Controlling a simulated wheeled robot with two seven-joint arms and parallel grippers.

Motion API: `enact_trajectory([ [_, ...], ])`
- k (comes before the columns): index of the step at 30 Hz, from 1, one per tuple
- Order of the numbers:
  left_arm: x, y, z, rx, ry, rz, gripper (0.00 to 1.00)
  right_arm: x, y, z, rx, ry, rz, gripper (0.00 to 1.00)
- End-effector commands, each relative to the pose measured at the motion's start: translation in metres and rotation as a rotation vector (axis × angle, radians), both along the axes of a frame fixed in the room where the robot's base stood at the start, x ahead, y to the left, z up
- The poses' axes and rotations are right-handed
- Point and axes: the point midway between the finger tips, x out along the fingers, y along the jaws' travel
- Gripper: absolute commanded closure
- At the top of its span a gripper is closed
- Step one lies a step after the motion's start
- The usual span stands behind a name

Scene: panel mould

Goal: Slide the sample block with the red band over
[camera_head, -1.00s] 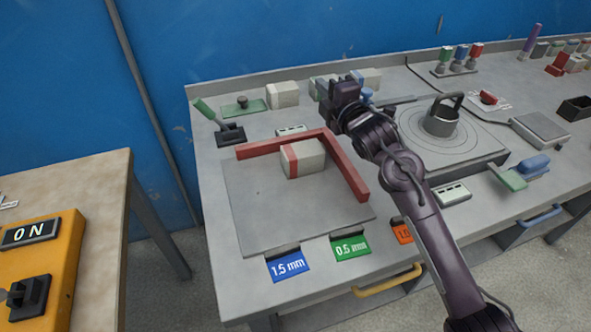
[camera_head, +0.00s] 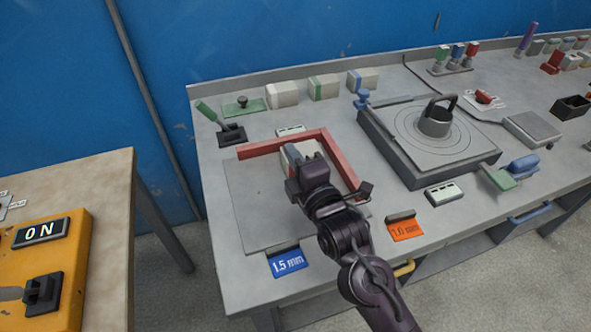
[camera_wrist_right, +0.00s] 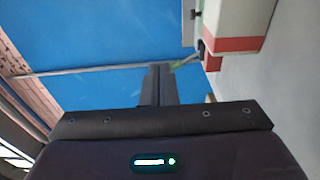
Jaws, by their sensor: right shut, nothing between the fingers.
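The white sample block with the red band (camera_head: 291,151) sits on the grey plate inside the corner of the red L-shaped fence (camera_head: 285,144). My right arm partly covers it in the head view, and its red band is hard to make out there. My right gripper (camera_head: 308,172) is shut and empty, just in front of the block in that view. In the right wrist view, the shut fingers (camera_wrist_right: 161,75) point toward the blue wall, and the block (camera_wrist_right: 237,20) with its red band shows at the upper right, apart from them. My left gripper is not in view.
The grey plate (camera_head: 262,215) has free room left of my arm. Other banded blocks (camera_head: 323,88) stand at the back. A dark turntable unit (camera_head: 435,140) with a handled weight stands at right. Blue (camera_head: 288,261) and orange (camera_head: 405,229) thickness tags are at the front.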

Motion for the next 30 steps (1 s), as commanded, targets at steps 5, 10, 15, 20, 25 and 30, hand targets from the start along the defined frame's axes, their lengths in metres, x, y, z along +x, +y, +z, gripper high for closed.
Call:
enact_trajectory([
  [5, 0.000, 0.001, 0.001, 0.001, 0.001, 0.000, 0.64, 0.000, -0.001, -0.038, -0.001, 0.004, -0.002, 1.00],
  [10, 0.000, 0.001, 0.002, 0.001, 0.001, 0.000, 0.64, 0.000, 0.000, -0.061, 0.000, 0.001, 0.000, 1.00],
  [15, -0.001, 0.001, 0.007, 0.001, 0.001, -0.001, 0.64, 0.009, -0.004, -0.060, 0.001, -0.002, 0.000, 1.00],
  [20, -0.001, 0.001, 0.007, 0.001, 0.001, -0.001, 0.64, 0.010, -0.004, -0.062, 0.001, -0.002, 0.000, 1.00],
  [25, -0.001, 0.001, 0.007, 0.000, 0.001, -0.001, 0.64, 0.010, -0.004, -0.061, 0.000, -0.001, 0.000, 1.00],
  [30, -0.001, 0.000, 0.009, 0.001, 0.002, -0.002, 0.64, 0.026, -0.010, -0.060, -0.003, -0.005, 0.000, 1.00],
])
